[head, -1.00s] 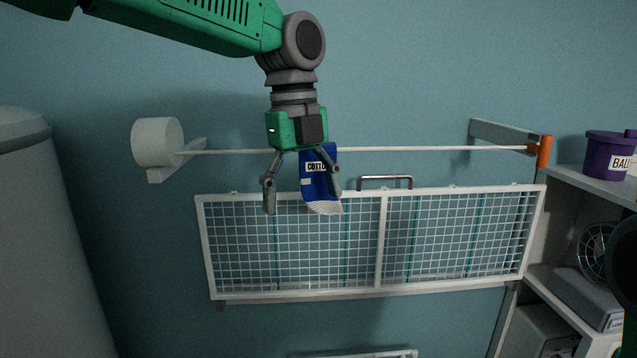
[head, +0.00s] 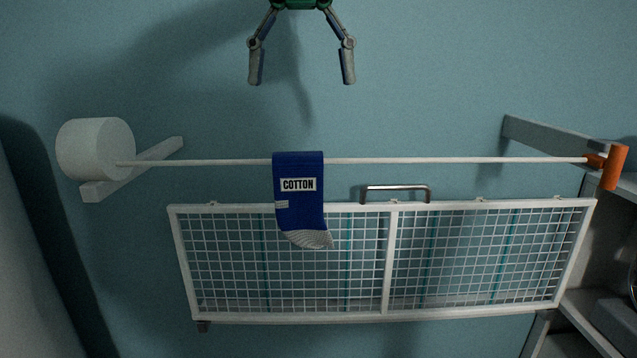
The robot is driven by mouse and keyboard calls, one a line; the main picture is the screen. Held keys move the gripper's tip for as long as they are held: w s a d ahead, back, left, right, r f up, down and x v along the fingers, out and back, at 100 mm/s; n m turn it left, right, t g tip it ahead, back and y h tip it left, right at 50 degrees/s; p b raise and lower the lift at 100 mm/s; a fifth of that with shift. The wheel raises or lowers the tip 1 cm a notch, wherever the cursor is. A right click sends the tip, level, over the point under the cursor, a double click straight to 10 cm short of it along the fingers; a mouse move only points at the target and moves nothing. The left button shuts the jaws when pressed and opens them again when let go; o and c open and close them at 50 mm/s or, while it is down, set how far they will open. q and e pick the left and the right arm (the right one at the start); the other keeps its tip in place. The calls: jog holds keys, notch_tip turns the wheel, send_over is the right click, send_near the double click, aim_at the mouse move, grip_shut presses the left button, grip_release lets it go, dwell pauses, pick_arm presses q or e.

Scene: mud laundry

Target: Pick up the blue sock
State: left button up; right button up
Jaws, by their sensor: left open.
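The blue sock (head: 300,210) hangs folded over a thin white rod, left of the middle of the head view. It has a white label reading COTTON and a grey-white ribbed end. My left gripper (head: 301,80) is at the top of the view, above the sock in the picture and apart from it. Its two fingers are spread and nothing is between them. My right gripper is not in view.
The white rod (head: 450,160) runs from a round white holder (head: 95,149) to an orange end piece (head: 614,167). A white wire-mesh panel (head: 389,258) with a metal handle (head: 395,187) is below. Shelves (head: 585,320) stand at the right.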

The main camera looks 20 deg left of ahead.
aim_at(296, 156)
pick_arm(q)
jog(key=f, duration=0.5)
jog(key=a+f, duration=0.1)
jog(key=f, duration=0.2)
jog(key=shift+s+a+b, duration=0.1)
jog(key=shift+s+b, duration=0.2)
jog(key=shift+w+f, duration=0.2)
jog(key=shift+f, duration=0.4)
jog(key=f, duration=0.1)
jog(key=d+f, duration=0.1)
jog(key=f, duration=0.1)
jog(key=shift+s+f+p, duration=0.15)
jog(key=shift+p, duration=0.2)
jog(key=shift+f, duration=0.55)
jog(key=shift+a, duration=0.25)
jog(key=shift+a, duration=0.1)
jog(key=c, duration=1.2)
